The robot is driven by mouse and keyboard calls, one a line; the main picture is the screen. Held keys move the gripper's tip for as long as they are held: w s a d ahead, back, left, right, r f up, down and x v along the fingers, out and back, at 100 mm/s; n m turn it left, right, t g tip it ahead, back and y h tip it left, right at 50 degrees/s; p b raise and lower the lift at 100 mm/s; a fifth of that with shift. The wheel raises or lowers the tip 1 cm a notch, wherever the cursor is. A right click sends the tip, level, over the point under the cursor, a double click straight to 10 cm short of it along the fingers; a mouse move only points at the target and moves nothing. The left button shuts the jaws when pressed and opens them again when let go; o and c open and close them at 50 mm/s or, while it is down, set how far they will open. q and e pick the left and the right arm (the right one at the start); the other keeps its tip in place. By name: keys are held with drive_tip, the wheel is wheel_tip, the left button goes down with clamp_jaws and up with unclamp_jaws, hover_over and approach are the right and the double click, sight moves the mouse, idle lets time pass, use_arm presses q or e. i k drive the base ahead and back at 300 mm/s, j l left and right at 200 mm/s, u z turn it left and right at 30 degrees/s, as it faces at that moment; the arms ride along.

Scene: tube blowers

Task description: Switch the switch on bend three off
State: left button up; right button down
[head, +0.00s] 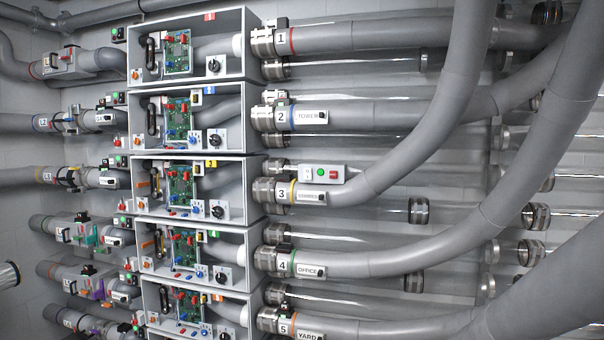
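Bend three (355,190) is the thick grey curved pipe marked 3, at mid-height right of the open-fronted boxes. It has a yellow band and a small white name plate (306,196) too blurred to read. A small black switch (321,197) sits at the plate's right end; its on or off position cannot be told. A grey control box (320,173) with a green and a red button sits just above this bend. Neither of my grippers is in view.
Similar bends marked 1 (340,37), 2 (365,112), 4 (370,264) and 5 (390,328) run above and below. Open boxes with circuit boards, such as the middle one (195,159), stand stacked to their left. Clear tubes run behind the bends.

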sight(307, 171)
drive_tip(key=i+u, duration=0.25)
drive_tip(key=i, duration=0.55)
drive_tip(key=i+l+u, duration=0.15)
drive_tip(key=i+u, duration=0.15)
drive_tip(key=i, duration=0.45)
